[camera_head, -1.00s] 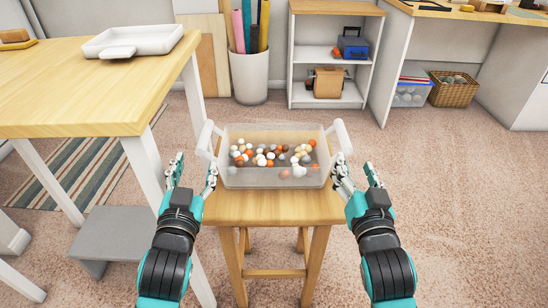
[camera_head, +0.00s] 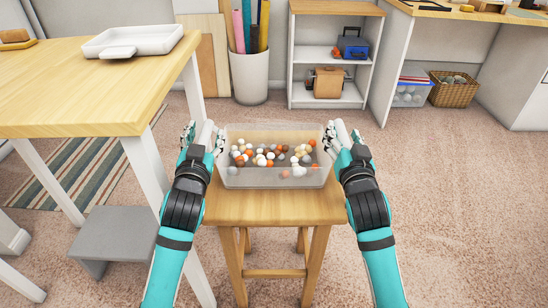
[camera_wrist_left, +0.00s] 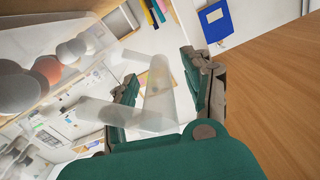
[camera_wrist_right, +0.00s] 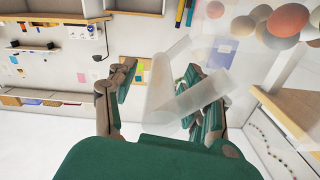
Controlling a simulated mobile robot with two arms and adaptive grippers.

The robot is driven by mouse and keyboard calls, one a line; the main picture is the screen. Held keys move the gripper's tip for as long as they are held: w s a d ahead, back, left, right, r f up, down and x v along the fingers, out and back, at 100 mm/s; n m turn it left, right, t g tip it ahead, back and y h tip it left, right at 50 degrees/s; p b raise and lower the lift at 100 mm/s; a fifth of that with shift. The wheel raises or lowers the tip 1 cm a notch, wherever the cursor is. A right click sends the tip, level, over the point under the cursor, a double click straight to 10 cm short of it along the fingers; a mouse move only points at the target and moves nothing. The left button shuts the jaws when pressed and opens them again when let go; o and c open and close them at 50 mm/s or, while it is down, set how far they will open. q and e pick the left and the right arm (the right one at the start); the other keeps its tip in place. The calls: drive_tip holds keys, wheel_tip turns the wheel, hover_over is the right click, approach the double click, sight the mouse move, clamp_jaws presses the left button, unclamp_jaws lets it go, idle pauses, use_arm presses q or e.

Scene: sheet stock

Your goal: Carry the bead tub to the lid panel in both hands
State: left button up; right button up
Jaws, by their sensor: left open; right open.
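The bead tub (camera_head: 250,181) is a clear box holding orange, white and brown beads. It stands level on a small wooden stool (camera_head: 270,209) and has a pale handle on each side. My left gripper (camera_head: 203,140) is open at the left handle; in the left wrist view the handle (camera_wrist_left: 158,95) lies between its spread fingers. My right gripper (camera_head: 343,138) is open at the right handle; in the right wrist view that handle (camera_wrist_right: 160,88) lies between its fingers. I cannot make out a lid panel for certain.
A wooden table (camera_head: 80,90) at the left bears a white tray (camera_head: 150,38). A grey step (camera_head: 115,235) stands below it. A white bin of rolls (camera_head: 249,78) and a low shelf (camera_head: 325,75) stand at the back. Carpet at the right is clear.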

use_arm(q)
clamp_jaws()
use_arm(e)
clamp_jaws()
